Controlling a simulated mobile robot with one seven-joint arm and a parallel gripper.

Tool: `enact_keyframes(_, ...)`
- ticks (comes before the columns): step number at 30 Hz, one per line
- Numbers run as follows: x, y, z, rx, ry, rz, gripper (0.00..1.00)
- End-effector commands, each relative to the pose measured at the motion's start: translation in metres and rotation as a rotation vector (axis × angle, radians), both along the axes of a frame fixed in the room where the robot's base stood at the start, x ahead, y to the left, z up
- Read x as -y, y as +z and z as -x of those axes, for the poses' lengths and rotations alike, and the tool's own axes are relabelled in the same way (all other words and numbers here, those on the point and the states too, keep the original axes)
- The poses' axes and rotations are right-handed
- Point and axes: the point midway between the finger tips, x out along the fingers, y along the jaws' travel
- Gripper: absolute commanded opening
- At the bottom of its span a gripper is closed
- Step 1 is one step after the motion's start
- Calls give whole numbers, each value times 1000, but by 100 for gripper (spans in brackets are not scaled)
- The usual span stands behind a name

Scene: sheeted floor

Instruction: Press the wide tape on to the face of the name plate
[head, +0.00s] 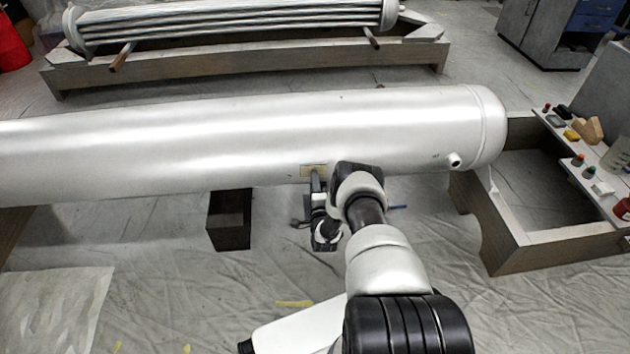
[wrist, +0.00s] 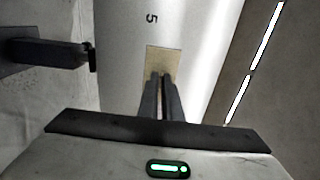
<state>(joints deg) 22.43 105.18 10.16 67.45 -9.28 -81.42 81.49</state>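A small tan rectangle (head: 312,170) lies flat on the lower front side of the large silver cylinder (head: 230,135). It also shows in the wrist view (wrist: 163,60), straight ahead of my fingers. It is at the name plate's place; I cannot tell tape from plate in it, and no lettering shows on it. My gripper (head: 316,182) is at the cylinder's side, just below the rectangle. In the wrist view my two dark fingers (wrist: 161,78) are together, with their tips over the rectangle's near part and hiding it. Whether the tips touch it is unclear. No separate tape shows between them.
A dark block (head: 229,220) stands under the cylinder, left of my gripper. A wooden cradle (head: 555,240) bears the cylinder's right end, with a shelf of small items (head: 590,165) beside it. A short nozzle (head: 454,160) sticks out at the right. The sheeted floor in front is mostly clear.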

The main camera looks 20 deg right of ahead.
Motion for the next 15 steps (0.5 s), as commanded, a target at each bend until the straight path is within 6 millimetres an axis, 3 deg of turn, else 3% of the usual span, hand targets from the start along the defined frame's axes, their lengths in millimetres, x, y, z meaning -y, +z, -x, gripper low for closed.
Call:
enact_keyframes(8, 1, 0, -4, -1, 0, 0, 0)
enact_keyframes(12, 1, 0, -4, -1, 0, 0, 24)
enact_keyframes(15, 1, 0, -4, -1, 0, 0, 27)
